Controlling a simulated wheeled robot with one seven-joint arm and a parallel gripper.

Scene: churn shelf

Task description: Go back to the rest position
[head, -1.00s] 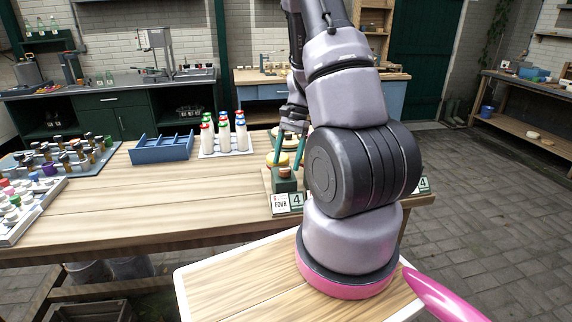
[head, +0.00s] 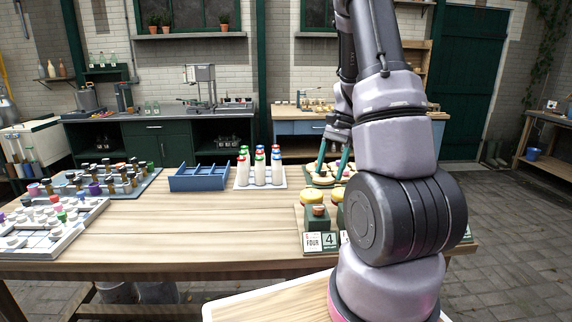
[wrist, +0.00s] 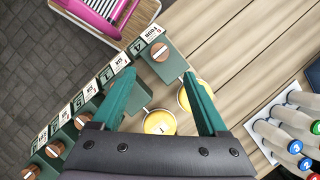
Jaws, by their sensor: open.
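My gripper (head: 334,168) is open, with two teal fingers pointing down above the far right part of the wooden table. In the wrist view my gripper (wrist: 166,95) shows spread fingers with nothing held between them. Below it are round yellow-topped pieces (wrist: 160,122) and a row of dark green stands with number cards (wrist: 113,66). My arm covers much of the right side of the head view and hides part of these stands.
White bottles with coloured caps (head: 260,168) stand on a tray beside a blue divided box (head: 199,178). Trays of small jars (head: 110,180) and pieces (head: 48,228) lie at the left. The table's middle front (head: 190,230) is clear. Paved floor (head: 520,225) is open at the right.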

